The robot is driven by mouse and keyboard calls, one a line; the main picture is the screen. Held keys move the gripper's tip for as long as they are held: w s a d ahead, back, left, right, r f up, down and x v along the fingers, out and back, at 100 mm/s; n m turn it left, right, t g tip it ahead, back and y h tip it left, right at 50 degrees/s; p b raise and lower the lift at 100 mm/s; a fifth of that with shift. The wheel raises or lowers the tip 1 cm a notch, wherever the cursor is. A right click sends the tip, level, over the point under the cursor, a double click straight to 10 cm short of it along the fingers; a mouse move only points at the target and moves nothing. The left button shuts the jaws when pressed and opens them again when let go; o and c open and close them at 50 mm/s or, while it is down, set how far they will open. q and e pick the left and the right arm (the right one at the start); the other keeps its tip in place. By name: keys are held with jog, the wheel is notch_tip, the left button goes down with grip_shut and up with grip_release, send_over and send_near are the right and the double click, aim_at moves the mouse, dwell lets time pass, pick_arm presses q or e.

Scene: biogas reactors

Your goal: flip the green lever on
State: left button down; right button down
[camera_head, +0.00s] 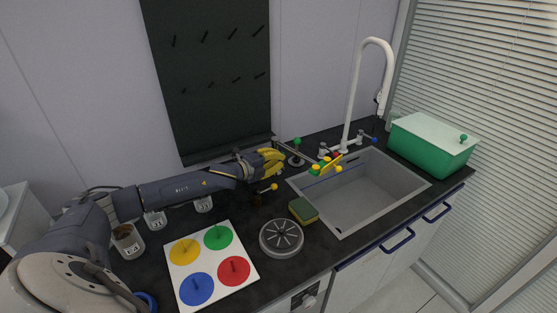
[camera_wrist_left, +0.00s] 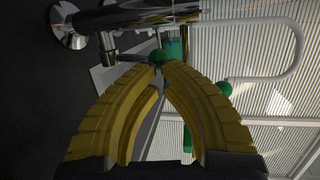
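A green-knobbed lever (camera_head: 297,141) stands up by a metal pipe at the back of the counter, just left of the sink. My left gripper (camera_head: 284,157) has yellow fingers and reaches in from the left, just short of this lever. In the left wrist view its fingertips (camera_wrist_left: 160,70) nearly meet, and nothing is clearly held between them. A green knob (camera_wrist_left: 158,56) shows just past the tips; whether they touch it I cannot tell. Another green ball (camera_wrist_left: 224,88) shows to the right. My right gripper is not in view.
A sink (camera_head: 365,190) with a tall white faucet (camera_head: 352,90) is at the right. Yellow and green parts (camera_head: 326,166) sit at its back left corner. A sponge (camera_head: 303,210), a round metal disc (camera_head: 281,238), a coloured-circle board (camera_head: 212,249) and a green box (camera_head: 430,147) stand around.

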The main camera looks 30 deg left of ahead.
pick_arm(q)
jog(key=shift+w, duration=0.1)
dwell(0.3)
jog(key=shift+w+d+r, duration=0.2)
jog(key=shift+w+d, duration=0.25)
jog(key=shift+w, duration=0.35)
jog(key=shift+s, duration=0.1)
jog(key=r+v, duration=0.2)
jog(key=v, duration=1.1)
jog(key=shift+r, duration=0.4)
jog(key=shift+r, duration=0.1)
